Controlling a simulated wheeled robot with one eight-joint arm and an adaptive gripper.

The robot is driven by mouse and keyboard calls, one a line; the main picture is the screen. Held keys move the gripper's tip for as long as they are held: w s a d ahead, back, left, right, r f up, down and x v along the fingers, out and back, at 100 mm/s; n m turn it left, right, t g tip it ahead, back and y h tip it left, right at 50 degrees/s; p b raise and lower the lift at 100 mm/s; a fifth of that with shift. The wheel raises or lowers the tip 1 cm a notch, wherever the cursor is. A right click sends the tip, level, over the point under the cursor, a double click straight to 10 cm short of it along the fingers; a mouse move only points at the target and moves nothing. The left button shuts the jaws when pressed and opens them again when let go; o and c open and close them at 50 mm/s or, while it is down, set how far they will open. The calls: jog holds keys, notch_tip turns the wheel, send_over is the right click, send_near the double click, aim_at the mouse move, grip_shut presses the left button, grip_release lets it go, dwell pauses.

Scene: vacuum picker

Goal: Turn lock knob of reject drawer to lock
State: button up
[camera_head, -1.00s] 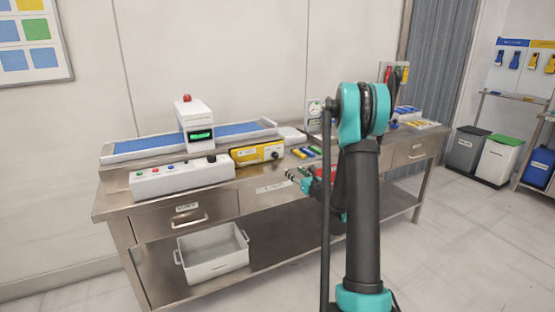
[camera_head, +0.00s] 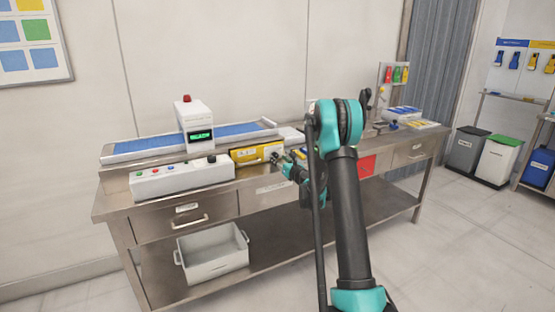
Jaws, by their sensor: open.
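A yellow-fronted box (camera_head: 254,154) stands on the steel bench, with a dark knob at its right end in the earlier frame. My gripper (camera_head: 278,158) is open at that right end and covers the knob. I cannot tell whether the fingers touch the knob or how it is turned. A red front panel (camera_head: 367,166) shows at the bench's front edge, right of my arm, its left part hidden. The labels are too small to read, so I cannot tell which front is the reject drawer.
A white control box (camera_head: 180,180) with buttons stands left of the yellow box. Behind are a blue conveyor (camera_head: 235,132) and a white unit (camera_head: 194,124) with a lit green display. A grey tub (camera_head: 213,250) sits on the lower shelf.

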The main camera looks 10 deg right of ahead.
aim_at(275, 156)
jog(key=shift+x, duration=1.05)
grip_shut()
